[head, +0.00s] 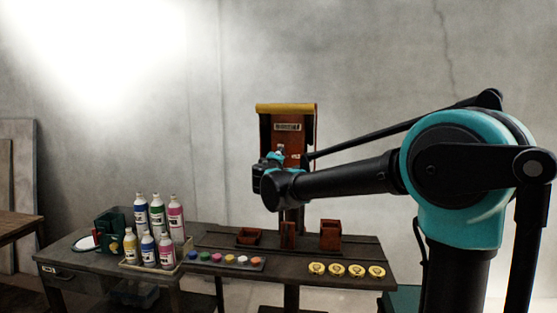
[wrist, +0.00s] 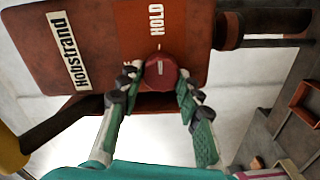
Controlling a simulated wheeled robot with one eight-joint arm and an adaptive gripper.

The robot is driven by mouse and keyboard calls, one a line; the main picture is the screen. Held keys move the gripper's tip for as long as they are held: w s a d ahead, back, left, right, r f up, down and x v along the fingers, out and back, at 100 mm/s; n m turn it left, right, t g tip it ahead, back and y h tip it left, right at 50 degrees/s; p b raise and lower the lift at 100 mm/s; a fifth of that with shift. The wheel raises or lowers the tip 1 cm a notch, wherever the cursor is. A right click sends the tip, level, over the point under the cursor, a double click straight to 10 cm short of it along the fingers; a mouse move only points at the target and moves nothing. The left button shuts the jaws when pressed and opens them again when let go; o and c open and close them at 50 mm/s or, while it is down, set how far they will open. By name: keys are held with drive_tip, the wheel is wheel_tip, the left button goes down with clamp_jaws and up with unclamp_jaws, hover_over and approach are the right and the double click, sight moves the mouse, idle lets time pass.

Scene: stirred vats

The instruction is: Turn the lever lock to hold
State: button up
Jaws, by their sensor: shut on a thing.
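The lever lock shows in the wrist view as a round dark-red knob (wrist: 161,80) with a short white line, on a red-brown panel (wrist: 110,60). The white line points roughly up the picture, towards the white word HOLD (wrist: 156,19) on an orange patch. My gripper (wrist: 158,86) has its green-and-black fingers on both sides of the knob and is shut on it. In the head view the panel belongs to an upright red-brown unit (head: 307,130) with a yellow top. There my wrist and arm hide the knob.
A dark workbench (head: 215,282) carries several coloured bottles (head: 158,218) in a tray, paint-like discs (head: 226,260), yellow round pieces (head: 347,270) and small red-brown boxes (head: 330,237). A dark-green device (head: 112,231) stands at its left. A dark bar (wrist: 268,22) sticks out beside the panel.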

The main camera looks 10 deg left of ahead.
drive_tip(key=o, duration=1.2)
drive_tip(key=shift+c, duration=0.2)
drive_tip(key=s, duration=1.2)
drive_tip(key=shift+a, duration=0.2)
drive_tip(key=s+d+f+m+g+h, duration=0.2)
drive_tip(key=s+d+f+m+g, duration=0.15)
drive_tip(key=d+f, duration=0.85)
drive_tip(key=s+d+f+m+g+h, duration=0.2)
drive_tip(key=d+f+m+g, duration=0.25)
drive_tip(key=d+f, duration=0.7)
drive_tip(key=s+d+f+m+g+y, duration=0.2)
drive_tip(key=s+d+f+m+g, duration=0.1)
drive_tip(key=s+f, duration=0.5)
drive_tip(key=s+d+f+m+g+y, duration=0.2)
drive_tip(key=s+d+f+m, duration=0.1)
drive_tip(key=s+f, duration=0.6)
drive_tip(key=s, duration=0.3)
drive_tip(key=shift+d+g+y, duration=0.3)
drive_tip(key=shift+d+g, duration=0.1)
